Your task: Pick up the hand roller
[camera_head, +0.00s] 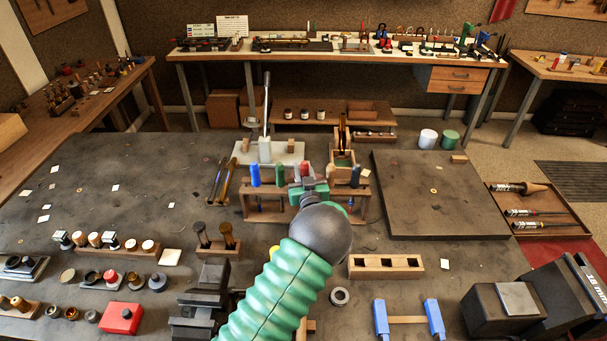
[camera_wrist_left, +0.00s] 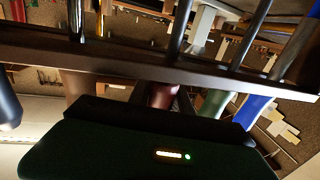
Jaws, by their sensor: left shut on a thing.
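A wooden rack (camera_head: 262,211) in the middle of the bench holds several upright hand tools with coloured handles, including a blue one (camera_head: 255,175) at its left and a dark blue one (camera_head: 355,178) at its right. I cannot tell by shape which is the hand roller. My left gripper (camera_head: 308,186) is at the middle of the rack, shut on a dark red handle (camera_wrist_left: 163,95), with the tool still at the rack. My gripper and wrist hide most of it in the head view. A green handle (camera_wrist_left: 216,104) and a blue handle (camera_wrist_left: 250,110) stand close beside the jaws. My right gripper is not in view.
Behind the rack stand a lever press (camera_head: 265,150) and a wooden holder (camera_head: 342,160). A dark board (camera_head: 437,190) lies to the right. A wooden block with square holes (camera_head: 386,266) and a metal ring (camera_head: 340,296) are nearer.

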